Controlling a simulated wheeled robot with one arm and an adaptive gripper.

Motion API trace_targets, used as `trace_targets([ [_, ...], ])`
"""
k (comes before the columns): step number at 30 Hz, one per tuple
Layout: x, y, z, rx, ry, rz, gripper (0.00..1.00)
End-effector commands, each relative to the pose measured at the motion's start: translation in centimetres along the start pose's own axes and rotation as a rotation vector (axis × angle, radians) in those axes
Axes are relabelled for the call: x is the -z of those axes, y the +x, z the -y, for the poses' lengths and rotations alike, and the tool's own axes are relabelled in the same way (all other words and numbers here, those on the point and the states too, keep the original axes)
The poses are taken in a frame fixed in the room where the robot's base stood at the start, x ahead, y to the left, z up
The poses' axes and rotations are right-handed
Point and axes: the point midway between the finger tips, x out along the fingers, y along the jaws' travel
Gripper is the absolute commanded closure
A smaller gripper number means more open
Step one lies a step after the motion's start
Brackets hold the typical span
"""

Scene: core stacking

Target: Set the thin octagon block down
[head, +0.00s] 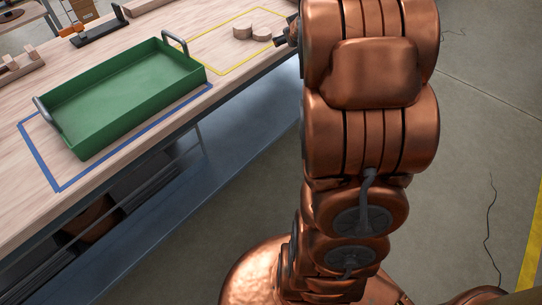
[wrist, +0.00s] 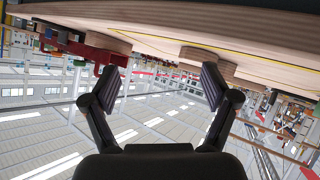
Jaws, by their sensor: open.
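Two light wood blocks sit side by side inside the yellow outline on the table: a taller one (head: 242,31) and a lower one (head: 261,35), which may be the thin octagon block. Their exact shapes are too small to tell. My gripper (head: 286,36) is just right of them in the head view, mostly hidden by my arm. In the wrist view, which is upside down, my gripper (wrist: 161,84) is open with nothing between its fingers. Wood blocks (wrist: 212,60) on the table show beyond the right finger.
A green tray (head: 70,140) with grey handles stands empty within a blue outline (head: 44,172). The wooden table (head: 15,205) has its front edge below it. A black and orange tool (head: 95,33) and wood pieces (head: 20,66) lie at the back left. Table around the blocks is mostly clear.

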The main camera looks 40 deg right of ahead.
Motion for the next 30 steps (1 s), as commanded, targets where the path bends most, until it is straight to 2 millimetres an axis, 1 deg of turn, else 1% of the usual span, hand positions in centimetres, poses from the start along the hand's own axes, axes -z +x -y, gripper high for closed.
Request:
trace_targets([
  [1,-0.2,-1.1,1.0,-0.017,0.0,0.043,0.14],
  [5,-2.8,-4.1,3.2,-0.05,0.014,0.195,0.14],
  [8,-5.1,-6.9,5.5,-0.051,0.026,0.317,0.14],
  [11,-7.7,-10.3,8.2,-0.031,0.031,0.444,0.14],
  [14,-10.7,-14.1,11.3,0.013,0.027,0.581,0.14],
  [15,-11.8,-15.8,12.6,0.036,0.023,0.634,0.14],
  [17,-13.6,-18.5,14.5,0.076,0.013,0.719,0.14],
  [18,-14.8,-20.4,15.9,0.107,0.005,0.774,0.14],
  [20,-16.4,-23.5,17.8,0.157,-0.013,0.854,0.14],
  [21,-17.5,-25.5,18.9,0.193,-0.027,0.908,0.14],
  [23,-19.0,-28.3,20.4,0.245,-0.048,0.982,0.14],
  [24,-19.9,-30.2,21.3,0.277,-0.064,1.027,0.14],
  [27,-21.5,-33.8,22.7,0.344,-0.098,1.113,0.14],
  [30,-22.4,-36.0,23.5,0.385,-0.12,1.165,0.14],
])
